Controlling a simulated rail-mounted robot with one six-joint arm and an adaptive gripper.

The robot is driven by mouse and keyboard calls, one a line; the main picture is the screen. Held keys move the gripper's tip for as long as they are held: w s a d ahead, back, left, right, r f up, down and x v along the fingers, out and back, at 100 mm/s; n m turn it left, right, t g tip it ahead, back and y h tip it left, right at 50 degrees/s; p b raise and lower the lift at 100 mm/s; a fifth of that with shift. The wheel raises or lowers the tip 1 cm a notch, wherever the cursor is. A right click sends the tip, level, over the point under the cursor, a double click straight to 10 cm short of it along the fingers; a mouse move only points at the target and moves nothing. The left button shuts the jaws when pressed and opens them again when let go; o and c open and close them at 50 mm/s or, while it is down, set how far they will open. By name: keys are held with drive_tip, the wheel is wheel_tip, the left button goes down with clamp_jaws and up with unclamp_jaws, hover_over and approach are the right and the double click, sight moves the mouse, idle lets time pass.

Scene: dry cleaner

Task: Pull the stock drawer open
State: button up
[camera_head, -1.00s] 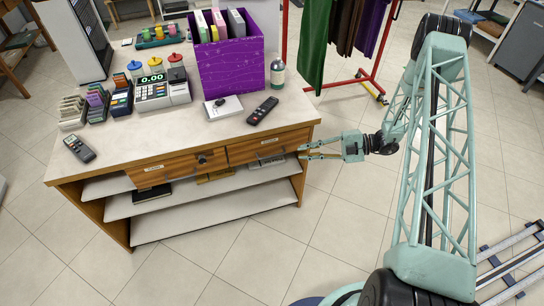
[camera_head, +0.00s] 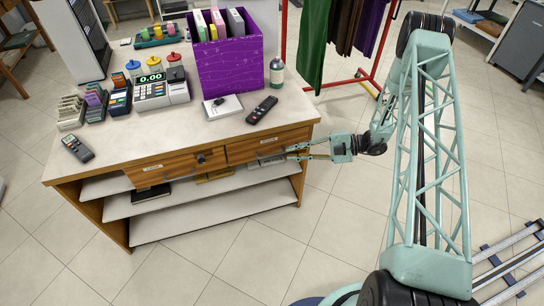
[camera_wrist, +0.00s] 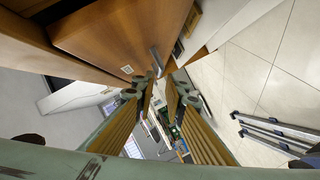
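The counter has two wooden drawers side by side, both closed. Their labels are too small to read, so I cannot tell which one is marked stock. The right drawer (camera_head: 243,151) is nearest my gripper (camera_head: 289,153). In the wrist view its wooden front (camera_wrist: 110,38) shows a small white label and a grey bar handle (camera_wrist: 156,58). My gripper is open, its two fingers (camera_wrist: 160,83) apart and pointing at this handle. The fingertips are close to the handle, but contact is not clear. The left drawer (camera_head: 165,170) has a dark round fitting.
The countertop (camera_head: 180,136) holds a cash register (camera_head: 155,93), purple box (camera_head: 230,66), remote (camera_head: 262,110) and bottle (camera_head: 277,74). Open shelves (camera_head: 215,212) lie below the drawers. A red garment rack (camera_head: 360,82) stands behind. The tiled floor in front is clear.

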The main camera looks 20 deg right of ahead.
sight(272, 155)
drive_tip(key=shift+b+x, duration=0.75)
drive_tip(key=shift+x, duration=3.85)
drive_tip(key=shift+f, duration=0.1)
clamp_jaws()
drive_tip(key=s+d+p, duration=0.1)
drive_tip(key=s+p, duration=0.4)
drive_tip(key=s, duration=2.3)
drive_tip(key=shift+d+p, duration=0.25)
drive_tip(key=shift+p, duration=0.1)
